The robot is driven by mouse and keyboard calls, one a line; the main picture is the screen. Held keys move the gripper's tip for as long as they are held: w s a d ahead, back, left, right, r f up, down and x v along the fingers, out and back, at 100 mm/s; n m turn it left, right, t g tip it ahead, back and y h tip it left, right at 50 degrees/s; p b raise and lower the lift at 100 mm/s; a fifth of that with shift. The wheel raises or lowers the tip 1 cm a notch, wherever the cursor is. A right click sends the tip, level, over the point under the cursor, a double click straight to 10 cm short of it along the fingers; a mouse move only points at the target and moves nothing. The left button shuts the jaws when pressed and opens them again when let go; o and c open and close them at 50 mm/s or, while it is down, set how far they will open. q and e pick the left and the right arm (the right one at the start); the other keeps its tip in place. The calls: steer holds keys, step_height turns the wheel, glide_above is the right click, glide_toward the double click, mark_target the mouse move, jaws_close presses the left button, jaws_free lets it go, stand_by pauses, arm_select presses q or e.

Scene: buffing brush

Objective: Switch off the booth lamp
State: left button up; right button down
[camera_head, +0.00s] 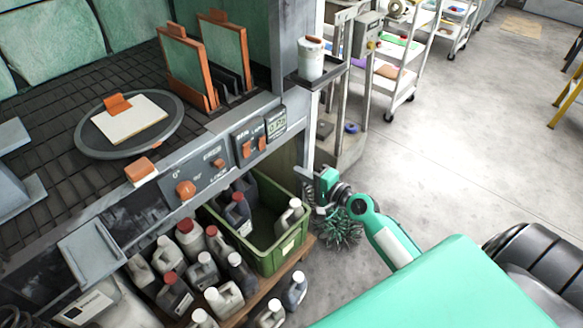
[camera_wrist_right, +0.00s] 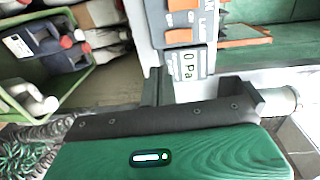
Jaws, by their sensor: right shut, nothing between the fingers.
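The booth's front rail carries a switch panel with two orange rocker switches (camera_head: 254,147) beside a small display (camera_head: 276,124). In the right wrist view the orange switches (camera_wrist_right: 179,37) appear sideways at top centre, next to lettering that seems to read LAMP, with the display (camera_wrist_right: 188,65) just below them. My right gripper (camera_head: 312,177) is shut and empty, below and to the right of the panel in the head view, apart from it. Its closed fingers (camera_wrist_right: 158,87) point toward the panel in the wrist view. The switches' exact tilt is too small to tell. My left gripper is out of view.
A green crate (camera_head: 286,258) with bottles stands under the panel, among several loose bottles. A dark bristly brush (camera_head: 338,232) is beneath my right wrist. A white canister (camera_head: 311,58) sits on a corner bracket. An orange knob (camera_head: 185,188) is further left on the rail. Open floor lies right.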

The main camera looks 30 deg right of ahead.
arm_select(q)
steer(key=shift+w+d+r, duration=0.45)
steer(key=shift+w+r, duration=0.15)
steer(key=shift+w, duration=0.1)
arm_select(e)
steer(key=shift+f+v, duration=0.25)
steer(key=shift+v, duration=0.85)
